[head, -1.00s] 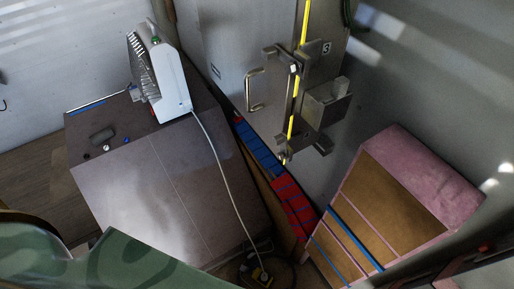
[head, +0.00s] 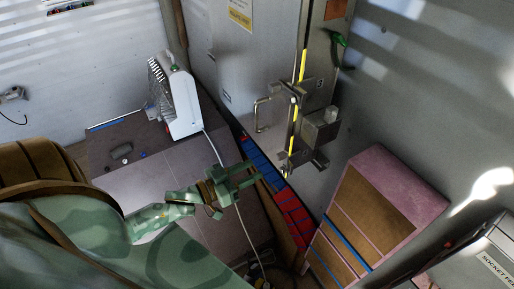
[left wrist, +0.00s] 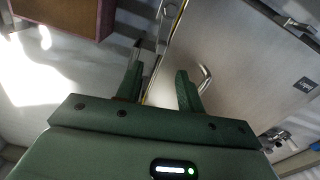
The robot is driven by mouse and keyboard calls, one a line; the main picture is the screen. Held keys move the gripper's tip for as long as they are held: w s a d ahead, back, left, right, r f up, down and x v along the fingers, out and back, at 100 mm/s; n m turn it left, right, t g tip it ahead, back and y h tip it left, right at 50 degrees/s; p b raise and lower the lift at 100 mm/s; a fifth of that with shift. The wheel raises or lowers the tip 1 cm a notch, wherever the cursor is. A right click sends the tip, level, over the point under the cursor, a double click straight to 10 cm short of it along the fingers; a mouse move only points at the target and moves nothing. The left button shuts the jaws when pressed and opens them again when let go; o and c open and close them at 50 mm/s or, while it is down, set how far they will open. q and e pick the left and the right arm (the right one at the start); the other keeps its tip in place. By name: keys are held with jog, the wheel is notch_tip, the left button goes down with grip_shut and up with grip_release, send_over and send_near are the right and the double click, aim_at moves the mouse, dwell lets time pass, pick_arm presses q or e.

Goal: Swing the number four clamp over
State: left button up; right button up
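A grey metal door (head: 238,75) stands in the upper middle of the head view, with a yellow strip along its edge. A metal clamp (head: 292,90) sits across that edge beside a small marked plate (head: 320,84); I cannot read its number for certain. Another clamp-like piece (head: 312,161) sits lower on the edge. My left gripper (head: 245,180) is below and left of these clamps, apart from them. In the left wrist view its two fingers (left wrist: 160,92) are spread with nothing held between them; the door edge shows beyond. My right gripper is not in view.
A D-shaped door handle (head: 258,114) is left of the clamps. A white heater-like unit (head: 178,100) stands on a grey cabinet at left. A pink-topped wooden box (head: 400,195) stands at right. Blue and red blocks (head: 290,210) lie below the door. A white cable hangs near my arm.

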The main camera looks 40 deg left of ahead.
aim_at(277, 158)
pick_arm(q)
jog(key=b+x, duration=0.1)
jog(key=x, duration=0.3)
jog(key=b+x, duration=0.2)
jog(key=x, duration=0.2)
jog(key=shift+w+f, duration=0.2)
jog(key=shift+w, duration=0.1)
jog(key=shift+r+p, duration=0.15)
jog(key=shift+p, duration=0.2)
grip_shut()
